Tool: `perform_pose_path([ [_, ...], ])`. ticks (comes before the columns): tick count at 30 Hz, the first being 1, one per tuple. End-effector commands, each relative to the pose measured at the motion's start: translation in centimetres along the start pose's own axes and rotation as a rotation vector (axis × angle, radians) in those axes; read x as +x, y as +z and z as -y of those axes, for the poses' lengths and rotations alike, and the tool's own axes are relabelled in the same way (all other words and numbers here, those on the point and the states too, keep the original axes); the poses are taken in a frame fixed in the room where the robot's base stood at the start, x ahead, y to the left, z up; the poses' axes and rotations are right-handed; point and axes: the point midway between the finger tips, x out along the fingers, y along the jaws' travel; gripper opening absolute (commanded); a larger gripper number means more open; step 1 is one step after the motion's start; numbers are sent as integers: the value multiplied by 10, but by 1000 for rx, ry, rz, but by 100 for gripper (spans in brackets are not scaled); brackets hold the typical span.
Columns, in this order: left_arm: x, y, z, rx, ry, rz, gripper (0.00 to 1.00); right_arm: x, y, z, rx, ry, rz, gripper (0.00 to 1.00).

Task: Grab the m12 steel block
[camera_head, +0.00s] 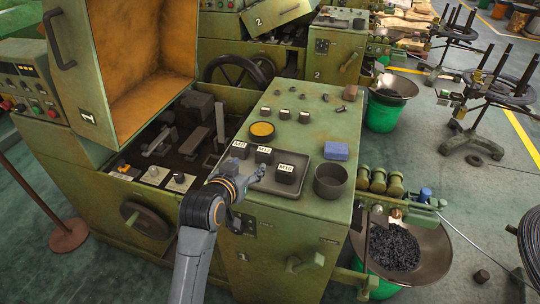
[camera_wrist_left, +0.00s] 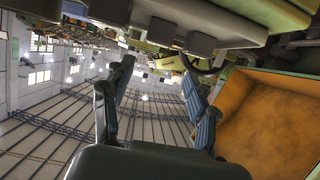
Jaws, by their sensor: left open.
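The M12 steel block (camera_head: 264,155) is a small dark block with a white label. It stands on a dark tray (camera_head: 312,166) on the green machine top, between the M8 block (camera_head: 239,150) and the M16 block (camera_head: 286,174). My left gripper (camera_head: 256,174) is at the tray's near edge, just in front of the M12 block and left of the M16 block. In the left wrist view the left gripper (camera_wrist_left: 158,85) has its fingers apart with nothing between them. Grey blocks (camera_wrist_left: 200,44) show upside down at the top there, their labels hidden. My right gripper is not in view.
A blue block (camera_head: 336,151) and a dark round cup (camera_head: 330,181) stand right of the labelled blocks. A yellow-topped round tin (camera_head: 262,130) is behind them. The raised machine cover (camera_head: 140,50) rises at left. Small parts stand farther back on the green top.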

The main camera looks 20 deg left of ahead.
Motion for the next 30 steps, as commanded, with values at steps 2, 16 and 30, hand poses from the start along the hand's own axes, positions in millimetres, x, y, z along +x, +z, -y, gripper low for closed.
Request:
perform_pose_path([
  [2,8,-5,0,-2,-1,-9,58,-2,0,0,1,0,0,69],
  [16,82,-4,0,-1,-1,-8,58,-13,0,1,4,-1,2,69],
  [30,127,-3,-4,-2,0,-7,58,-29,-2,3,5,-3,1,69],
])
